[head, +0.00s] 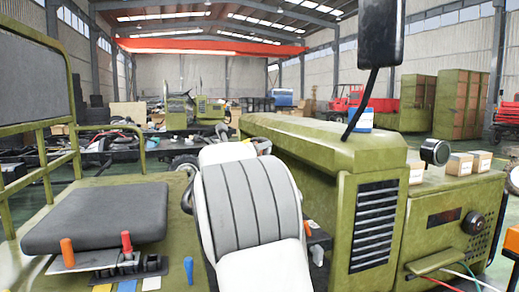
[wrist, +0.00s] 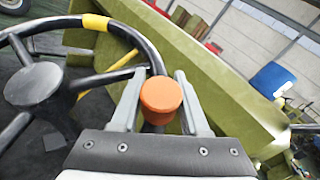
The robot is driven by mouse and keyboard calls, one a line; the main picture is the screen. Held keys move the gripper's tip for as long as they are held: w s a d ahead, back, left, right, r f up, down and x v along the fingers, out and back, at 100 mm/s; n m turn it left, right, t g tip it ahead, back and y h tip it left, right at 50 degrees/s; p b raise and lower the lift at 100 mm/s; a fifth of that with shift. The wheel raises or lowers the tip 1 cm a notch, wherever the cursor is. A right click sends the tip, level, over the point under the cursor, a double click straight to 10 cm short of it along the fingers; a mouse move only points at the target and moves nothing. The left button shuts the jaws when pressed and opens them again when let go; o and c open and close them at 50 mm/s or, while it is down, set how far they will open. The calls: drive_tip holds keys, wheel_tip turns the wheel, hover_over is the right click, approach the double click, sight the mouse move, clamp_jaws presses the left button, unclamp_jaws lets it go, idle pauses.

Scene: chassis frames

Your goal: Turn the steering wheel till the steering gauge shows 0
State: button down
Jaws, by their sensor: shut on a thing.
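The black steering wheel (wrist: 88,83) fills the left of the wrist view, with a round hub (wrist: 34,86), spokes and a yellow band (wrist: 95,22) on its rim. An orange knob (wrist: 161,96) is at the rim's right side. My gripper (wrist: 159,88) is shut on this knob, one grey finger on each side. In the head view my arm covers the wheel and gripper. A panel at the right has a dark display window (head: 444,217) with faint reddish marks. I cannot read it or tell whether it is the steering gauge.
A grey seat (head: 95,217) with orange and red levers (head: 127,242) is at the left. The green hood (head: 330,145) and a mirror (head: 381,32) are close to my arm's right. A round black-faced device (head: 434,151) and cardboard boxes (head: 460,164) sit farther right.

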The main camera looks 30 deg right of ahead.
drive_tip(key=shift+f, duration=0.1)
drive_tip(key=shift+s+a+f+m+g+h+b, duration=0.4)
drive_tip(key=shift+a+m+h+b, duration=0.1)
drive_tip(key=shift+a+m+b, duration=0.1)
drive_tip(key=a+f+m+g+h, duration=0.1)
drive_tip(key=a+m+g, duration=0.1)
drive_tip(key=s+a+f+m+g+h+p, duration=0.1)
drive_tip(key=a+m+g, duration=0.1)
drive_tip(key=s+a+f+m+g+h, duration=0.1)
drive_tip(key=m+g, duration=0.1)
drive_tip(key=shift+s+a+m+g, duration=0.1)
drive_tip(key=shift+a+m+g, duration=0.2)
drive_tip(key=shift+a+m, duration=0.1)
drive_tip(key=shift+s+a+f+m+g+h+p, duration=0.1)
drive_tip(key=shift+a+f+m+g+h+p, duration=0.1)
drive_tip(key=shift+a+f+m+g+p, duration=0.45)
drive_tip(key=shift+s+a+f+m+g+h+p, duration=0.1)
drive_tip(key=shift+a+f+m+g+h+p, duration=0.15)
drive_tip(key=shift+a+m+g+p, duration=0.5)
drive_tip(key=shift+d, duration=0.25)
drive_tip(key=shift+c, duration=2.2)
unclamp_jaws()
drive_tip(key=shift+a, duration=0.1)
